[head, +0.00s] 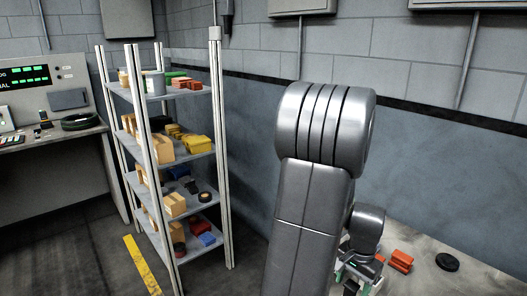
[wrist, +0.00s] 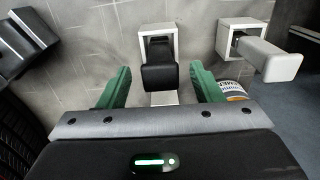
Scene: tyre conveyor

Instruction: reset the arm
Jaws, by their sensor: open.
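My arm (head: 310,210) rises in the middle of the head view, with its big grey joint on top, and bends down on the right. My gripper (head: 356,276) is small and partly hidden behind the arm, low over the bench. In the wrist view the two green fingers of my gripper (wrist: 161,86) stand wide apart. A black block (wrist: 160,75) in a white square frame shows between them; I cannot tell how far off it is. I see nothing held.
A shelf rack (head: 182,148) with boxes and parts stands left of my arm. A bench (head: 440,283) at the lower right bears red blocks (head: 401,261) and a black disc (head: 447,262). A control desk (head: 45,142) stands far left. Floor shows between rack and desk.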

